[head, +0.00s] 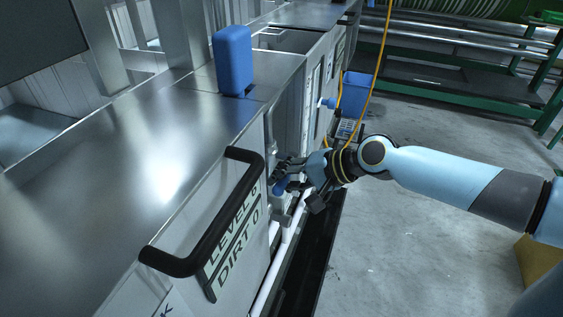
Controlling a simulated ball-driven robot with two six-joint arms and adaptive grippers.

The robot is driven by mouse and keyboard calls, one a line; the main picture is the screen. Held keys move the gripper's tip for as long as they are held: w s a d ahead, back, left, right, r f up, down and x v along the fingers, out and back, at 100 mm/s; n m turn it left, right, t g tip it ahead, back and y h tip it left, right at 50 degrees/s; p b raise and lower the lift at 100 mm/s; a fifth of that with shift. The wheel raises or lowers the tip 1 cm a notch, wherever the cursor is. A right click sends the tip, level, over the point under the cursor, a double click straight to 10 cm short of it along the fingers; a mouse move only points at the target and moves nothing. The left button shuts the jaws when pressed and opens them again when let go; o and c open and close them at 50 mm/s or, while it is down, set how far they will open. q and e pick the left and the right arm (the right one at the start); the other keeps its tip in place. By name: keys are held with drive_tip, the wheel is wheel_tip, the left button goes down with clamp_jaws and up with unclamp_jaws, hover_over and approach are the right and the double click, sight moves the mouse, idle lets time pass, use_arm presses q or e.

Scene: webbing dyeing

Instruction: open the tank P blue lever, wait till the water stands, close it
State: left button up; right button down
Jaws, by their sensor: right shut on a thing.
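A blue lever (280,187) sits low on the side of the steel tank (120,150), by a white pipe (284,240). My right gripper (285,178) reaches it from the right and is shut on the blue lever. The fingers cover part of it, so its exact angle is hard to tell. No tank letter P is readable, and no water is in view. My left gripper is out of view.
Another blue valve handle (328,102) is farther along the tank row. A blue bin (357,86) and a green rack (460,85) stand behind. A yellow cable hangs near my right wrist. The floor at right is open.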

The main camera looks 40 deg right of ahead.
drive_tip(key=shift+s+d+f, duration=0.1)
drive_tip(key=shift+s+f, duration=0.05)
drive_tip(key=c, duration=1.3)
unclamp_jaws()
drive_tip(key=shift+s+d, duration=0.15)
drive_tip(key=shift+s, duration=0.05)
drive_tip(key=shift+o, duration=0.7)
drive_tip(key=shift+w, duration=0.2)
drive_tip(key=shift+r, duration=0.2)
drive_tip(key=v, duration=1.2)
